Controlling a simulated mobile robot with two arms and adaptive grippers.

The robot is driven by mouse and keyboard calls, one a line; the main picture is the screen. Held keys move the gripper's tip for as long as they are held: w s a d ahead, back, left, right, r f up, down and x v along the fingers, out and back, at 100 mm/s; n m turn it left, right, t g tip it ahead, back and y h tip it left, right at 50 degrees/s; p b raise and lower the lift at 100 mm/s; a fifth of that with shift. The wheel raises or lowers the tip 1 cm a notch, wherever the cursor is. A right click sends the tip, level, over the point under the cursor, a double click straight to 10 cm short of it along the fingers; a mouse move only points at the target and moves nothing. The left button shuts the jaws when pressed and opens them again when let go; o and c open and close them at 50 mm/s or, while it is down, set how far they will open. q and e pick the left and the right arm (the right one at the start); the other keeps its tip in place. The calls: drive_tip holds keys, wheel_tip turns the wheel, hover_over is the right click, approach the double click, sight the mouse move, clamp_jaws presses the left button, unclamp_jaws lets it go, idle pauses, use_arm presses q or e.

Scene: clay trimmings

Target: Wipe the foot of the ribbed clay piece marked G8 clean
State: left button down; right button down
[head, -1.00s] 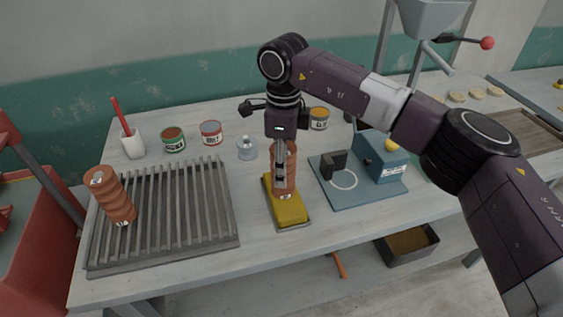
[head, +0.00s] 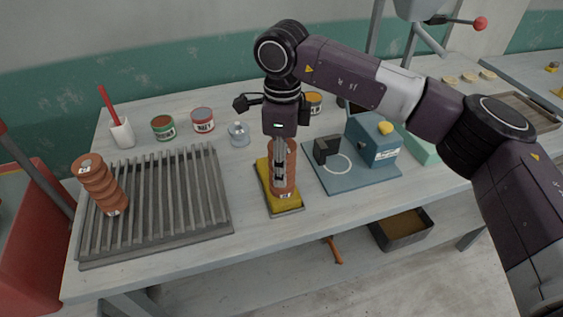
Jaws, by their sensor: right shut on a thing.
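My right gripper (head: 281,178) points down and is shut on an orange-brown ribbed clay piece (head: 291,172). The piece is upright, with a small pale label near its foot that is too small to read. Its foot is over the front part of a yellow sponge (head: 263,183) in a shallow grey tray and appears to touch it. The gripper fingers hide part of the piece. A second ribbed clay piece (head: 98,184) stands tilted in the picture on the slatted rack at left, with a label low on it. My left gripper is not in view.
The slatted grey rack (head: 180,195) fills the table's left. Behind stand a white cup with a red stick (head: 121,132), paint tins (head: 163,127) and a small clear jar (head: 239,134). A blue board with a blue box (head: 375,145) lies right of the sponge.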

drive_tip(key=shift+w+a, duration=0.25)
drive_tip(key=shift+w, duration=0.35)
drive_tip(key=shift+w+a, duration=0.2)
drive_tip(key=shift+w, duration=0.4)
drive_tip(key=shift+w+a+p, duration=0.25)
drive_tip(key=shift+w, duration=0.6)
drive_tip(key=shift+w+a+p, duration=0.3)
drive_tip(key=shift+w, duration=0.6)
drive_tip(key=shift+w+a+p, duration=0.25)
drive_tip(key=shift+w, duration=0.6)
drive_tip(key=shift+r, duration=0.15)
wheel_tip(320, 180, up, 7)
drive_tip(key=p, duration=0.4)
drive_tip(key=shift+p, duration=0.3)
